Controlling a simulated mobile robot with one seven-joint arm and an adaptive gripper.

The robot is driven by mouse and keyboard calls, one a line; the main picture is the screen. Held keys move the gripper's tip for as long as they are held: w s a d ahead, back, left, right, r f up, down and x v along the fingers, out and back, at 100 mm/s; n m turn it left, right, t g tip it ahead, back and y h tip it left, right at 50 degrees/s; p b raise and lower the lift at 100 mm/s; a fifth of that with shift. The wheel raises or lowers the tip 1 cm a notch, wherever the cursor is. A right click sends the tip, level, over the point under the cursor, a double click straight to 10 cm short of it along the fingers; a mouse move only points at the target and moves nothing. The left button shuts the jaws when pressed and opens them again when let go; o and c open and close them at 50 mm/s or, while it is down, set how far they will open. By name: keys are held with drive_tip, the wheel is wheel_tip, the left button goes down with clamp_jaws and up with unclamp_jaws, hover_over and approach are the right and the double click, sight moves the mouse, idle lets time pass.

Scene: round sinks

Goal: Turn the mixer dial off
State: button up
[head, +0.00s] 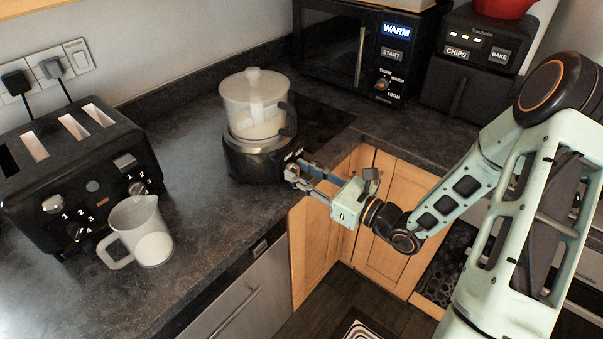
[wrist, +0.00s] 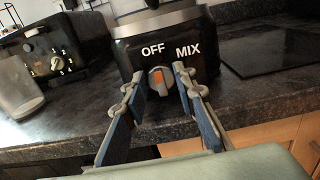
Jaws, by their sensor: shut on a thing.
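The mixer has a black base (head: 250,162) and a clear bowl (head: 256,108) with pale contents, standing near the counter's front edge in the head view. In the wrist view its black front (wrist: 215,50) shows the words OFF at left and MIX at right. The grey mixer dial (wrist: 161,81) with an orange-red mark sits below the words. Its exact pointing is hard to tell. My gripper (wrist: 160,83) has one finger on each side of the dial and is shut on it. In the head view my gripper (head: 296,176) is at the mixer's front right, hiding the dial.
A black toaster (head: 75,180) and a white measuring jug (head: 140,232) stand to the left of the mixer. A microwave (head: 340,45) and another black appliance (head: 470,65) stand at the back. Wooden cabinet doors (head: 385,235) lie below the counter beside my arm.

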drive_tip(key=o, duration=0.9)
drive_tip(key=shift+c, duration=0.2)
drive_tip(key=v, duration=1.2)
